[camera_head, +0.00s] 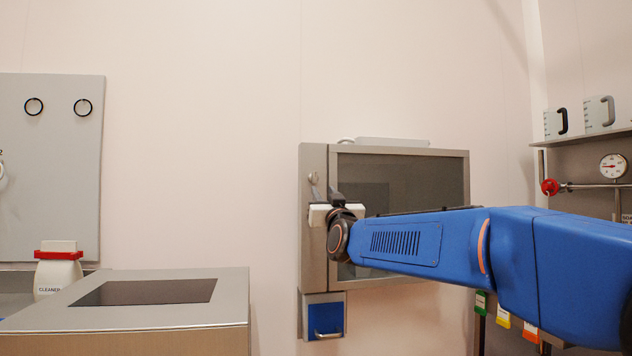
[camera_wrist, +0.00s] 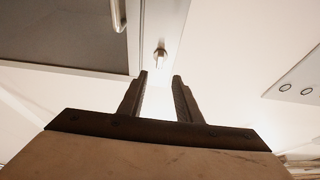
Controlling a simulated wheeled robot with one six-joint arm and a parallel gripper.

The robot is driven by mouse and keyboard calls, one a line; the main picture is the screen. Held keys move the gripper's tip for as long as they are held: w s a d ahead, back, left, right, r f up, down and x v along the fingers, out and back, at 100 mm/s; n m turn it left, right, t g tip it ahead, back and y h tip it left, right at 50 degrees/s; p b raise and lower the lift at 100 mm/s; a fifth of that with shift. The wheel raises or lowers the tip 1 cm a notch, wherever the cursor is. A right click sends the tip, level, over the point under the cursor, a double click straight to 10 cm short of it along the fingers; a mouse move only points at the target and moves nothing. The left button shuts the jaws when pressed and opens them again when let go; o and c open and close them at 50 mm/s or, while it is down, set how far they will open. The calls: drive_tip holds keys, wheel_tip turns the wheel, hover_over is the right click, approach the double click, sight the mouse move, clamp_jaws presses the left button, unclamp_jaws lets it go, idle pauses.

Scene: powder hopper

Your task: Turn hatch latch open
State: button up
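The hatch (camera_head: 400,180) is a steel wall cabinet with a dark window. A small metal latch (camera_head: 313,178) sits on its left frame strip, near the top. In the wrist view the latch (camera_wrist: 160,56) shows as a small bright knob just beyond my fingertips, roughly centred between them. My gripper (camera_head: 336,198) is in front of the cabinet's left part, slightly below and right of the latch in the head view. In the wrist view my gripper (camera_wrist: 160,76) is open, its two dark fingers apart with nothing between them. My arm covers the window's lower part.
A bar handle (camera_wrist: 119,14) is beside the window in the wrist view. A blue box (camera_head: 324,318) hangs under the cabinet. A steel-topped unit (camera_head: 200,310) stands at lower left. A shelf (camera_head: 590,137) with jugs and a gauge (camera_head: 613,166) are at right.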

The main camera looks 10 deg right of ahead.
sight(315, 178)
drive_tip(key=x, duration=1.1)
drive_tip(key=shift+w+r, duration=0.1)
drive_tip(key=shift+w, duration=0.05)
clamp_jaws()
